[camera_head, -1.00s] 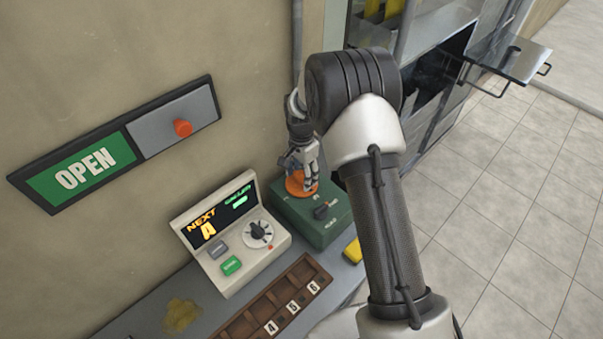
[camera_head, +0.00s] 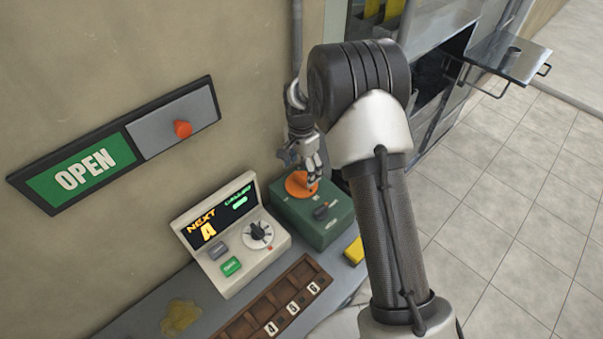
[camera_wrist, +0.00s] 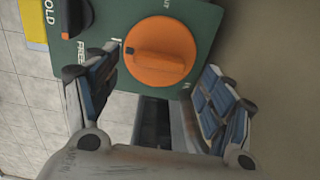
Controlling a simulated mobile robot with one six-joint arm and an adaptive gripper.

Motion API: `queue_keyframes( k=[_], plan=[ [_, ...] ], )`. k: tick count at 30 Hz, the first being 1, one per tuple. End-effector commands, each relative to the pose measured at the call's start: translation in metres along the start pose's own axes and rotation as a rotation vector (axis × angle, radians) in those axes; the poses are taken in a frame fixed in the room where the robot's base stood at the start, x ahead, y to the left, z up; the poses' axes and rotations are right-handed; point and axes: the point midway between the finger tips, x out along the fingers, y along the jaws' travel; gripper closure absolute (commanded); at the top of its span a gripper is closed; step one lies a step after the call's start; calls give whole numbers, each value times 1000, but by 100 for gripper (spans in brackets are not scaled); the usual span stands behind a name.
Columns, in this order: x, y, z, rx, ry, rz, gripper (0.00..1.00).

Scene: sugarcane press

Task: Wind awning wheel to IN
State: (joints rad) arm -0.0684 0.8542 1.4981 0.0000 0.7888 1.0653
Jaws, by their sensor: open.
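The orange wheel (camera_head: 300,184) sits on top of a green box (camera_head: 318,226) on the counter by the wall. In the wrist view the wheel (camera_wrist: 160,52) shows as an orange disc with a raised bar across it, on the green panel (camera_wrist: 95,25). Lettering beside it is partly hidden by my fingers; the "IN" mark cannot be read for sure. My gripper (camera_head: 306,170) is open just above the wheel. In the wrist view its two blue-padded fingers (camera_wrist: 160,95) stand apart, with the wheel beyond them and nothing held.
A small black knob (camera_head: 323,211) sits on the same box. Left of it stand a display console (camera_head: 232,240) and a wooden number tray (camera_head: 240,328). An OPEN sign (camera_head: 85,174) hangs on the wall. A yellow block (camera_head: 354,251) lies right of the box.

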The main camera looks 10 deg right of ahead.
Motion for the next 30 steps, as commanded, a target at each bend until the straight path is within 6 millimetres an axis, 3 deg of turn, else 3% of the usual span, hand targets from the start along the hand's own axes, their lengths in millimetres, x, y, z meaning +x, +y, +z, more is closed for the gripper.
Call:
queue_keyframes(
  k=[6, 12, 18, 30],
  plan=[
    [-50, -1, -1, 0, 2, -4, 25],
    [-80, 0, 0, 1, 1, -1, 25],
    [-90, 0, 0, 1, 0, 0, 25],
    [-90, 0, 0, 0, 0, 0, 25]
  ],
)
